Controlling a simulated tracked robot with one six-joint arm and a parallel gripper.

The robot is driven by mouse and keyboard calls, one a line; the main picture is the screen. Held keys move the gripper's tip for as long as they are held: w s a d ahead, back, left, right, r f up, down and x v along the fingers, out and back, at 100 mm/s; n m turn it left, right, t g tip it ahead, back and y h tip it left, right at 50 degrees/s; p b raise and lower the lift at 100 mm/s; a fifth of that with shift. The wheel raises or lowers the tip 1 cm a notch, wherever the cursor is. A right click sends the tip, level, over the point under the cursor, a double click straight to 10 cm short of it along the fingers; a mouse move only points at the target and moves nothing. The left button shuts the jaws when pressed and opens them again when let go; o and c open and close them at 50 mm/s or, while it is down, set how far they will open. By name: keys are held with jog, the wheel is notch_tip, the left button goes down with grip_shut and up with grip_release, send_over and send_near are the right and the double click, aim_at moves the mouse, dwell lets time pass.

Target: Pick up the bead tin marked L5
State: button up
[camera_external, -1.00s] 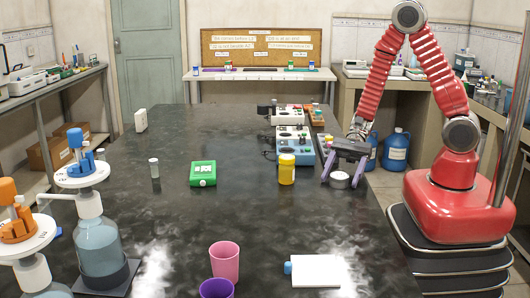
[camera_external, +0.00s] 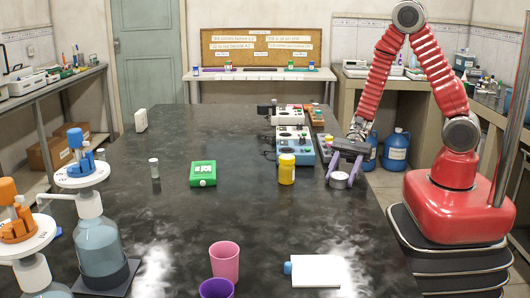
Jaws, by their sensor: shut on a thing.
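A small round tin (camera_external: 339,180), grey-white with a pale top, is between the purple fingers of my gripper (camera_external: 341,181) at the right edge of the dark bench. My gripper points down and is shut on the tin. The tin is at or just above the bench top; I cannot tell whether it touches. No marking on the tin is readable at this size.
A yellow jar (camera_external: 287,169) stands just left of my gripper, with a blue-and-white device (camera_external: 295,143) behind it. A green box (camera_external: 203,174) and a small vial (camera_external: 154,168) stand further left.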

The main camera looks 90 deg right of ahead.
aim_at(341, 173)
jog(key=shift+r, duration=0.15)
jog(key=shift+r, duration=4.85)
